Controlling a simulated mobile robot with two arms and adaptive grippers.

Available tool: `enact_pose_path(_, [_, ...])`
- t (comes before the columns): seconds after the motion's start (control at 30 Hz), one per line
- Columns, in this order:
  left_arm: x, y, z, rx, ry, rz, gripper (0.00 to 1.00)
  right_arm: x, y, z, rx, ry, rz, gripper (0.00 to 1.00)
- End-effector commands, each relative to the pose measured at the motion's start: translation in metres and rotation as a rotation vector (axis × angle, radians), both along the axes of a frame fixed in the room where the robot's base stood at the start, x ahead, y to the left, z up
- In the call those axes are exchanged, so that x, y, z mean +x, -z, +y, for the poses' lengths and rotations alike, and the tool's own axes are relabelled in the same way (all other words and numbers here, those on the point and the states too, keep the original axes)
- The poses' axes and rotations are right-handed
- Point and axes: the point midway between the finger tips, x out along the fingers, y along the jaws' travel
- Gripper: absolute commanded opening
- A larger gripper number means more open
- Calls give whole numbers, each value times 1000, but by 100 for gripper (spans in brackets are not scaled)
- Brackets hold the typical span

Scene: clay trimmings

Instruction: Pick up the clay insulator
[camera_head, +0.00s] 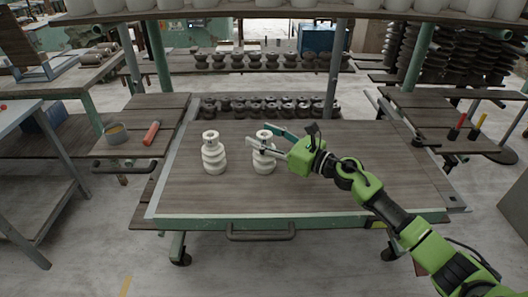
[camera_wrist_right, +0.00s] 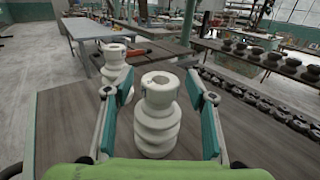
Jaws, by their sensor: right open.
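Two white ribbed clay insulators stand upright on the wooden table (camera_head: 320,195). The left insulator (camera_head: 214,153) stands apart and clear of my grippers; it also shows at the upper left in the right wrist view (camera_wrist_right: 113,62). The right insulator (camera_head: 263,158) is at my right gripper (camera_head: 264,141). In the right wrist view this insulator (camera_wrist_right: 158,115) stands between the two open fingers, with a visible gap on each side. My left gripper is not in view.
A side table at the left holds a bowl (camera_head: 116,132) and a red-orange tool (camera_head: 151,132). Rows of dark insulators (camera_head: 270,107) stand on shelves behind the table. The front and left of the tabletop are clear. A handle (camera_head: 261,231) sits on the table's front edge.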

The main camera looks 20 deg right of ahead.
Motion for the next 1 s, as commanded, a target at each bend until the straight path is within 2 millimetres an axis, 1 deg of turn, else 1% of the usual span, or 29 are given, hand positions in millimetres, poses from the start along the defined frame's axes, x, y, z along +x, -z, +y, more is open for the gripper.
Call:
enact_pose_path(0.2, [-1, 0, 0, 1, 1, 2, 19, 1, 1, 1, -1, 0, 1, 51])
enact_pose_path(0.23, [-1, 0, 0, 1, 1, 2, 19, 1, 1, 1, -1, 0, 1, 46])
enact_pose_path(0.27, [-1, 0, 0, 1, 1, 3, 19, 1, 1, 1, -1, 0, 1, 38])
enact_pose_path(0.3, [-1, 0, 0, 0, 1, 3, 19, 1, 1, 1, -1, 0, 1, 28])
enact_pose_path(0.37, [-2, 0, 0, 0, 2, 3, 19, 1, 1, 1, -1, 0, 1, 12])
enact_pose_path(0.4, [-2, 0, 0, 0, 2, 3, 19, 1, 1, 1, -1, 0, 1, 2])
enact_pose_path(0.43, [-2, 0, 0, 0, 2, 3, 19, 1, 1, 1, -1, 0, 1, 0])
enact_pose_path(0.83, [-2, 0, -1, -1, 3, 3, 19, 1, -5, 0, 1, 0, -3, 0])
enact_pose_path(0.93, [-2, -1, -1, -1, 3, 3, 19, 1, -12, -1, -2, 1, -6, 0])
enact_pose_path(1.0, [-1, -1, -1, -1, 3, 2, 19, 1, -20, 0, -2, 1, -8, 0])
